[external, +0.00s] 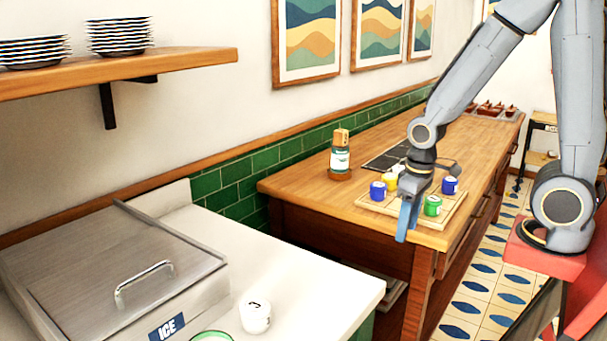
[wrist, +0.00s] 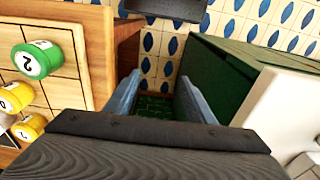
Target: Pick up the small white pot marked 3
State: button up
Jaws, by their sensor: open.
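A small white pot (external: 255,317) stands on the white counter at the front, right of the ice chest. A dark mark shows on its lid, but I cannot read the number. My gripper (external: 406,225) is open and empty, pointing down by the near edge of the wooden counter, well behind and right of the white pot. In the wrist view, my gripper's two fingers (wrist: 160,82) are spread, with only floor and dark green between them.
A wooden board (external: 455,212) on the wooden counter (external: 300,184) holds blue, yellow and green pots; the green pot (wrist: 37,59) is marked 2. A bottle (external: 340,157) stands behind. The ice chest (external: 120,270) and a green-rimmed round thing (external: 212,337) flank the white pot.

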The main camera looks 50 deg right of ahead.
aim_at(256, 305)
jog(key=o, duration=0.4)
jog(key=shift+c, duration=0.2)
jog(key=shift+a, duration=0.1)
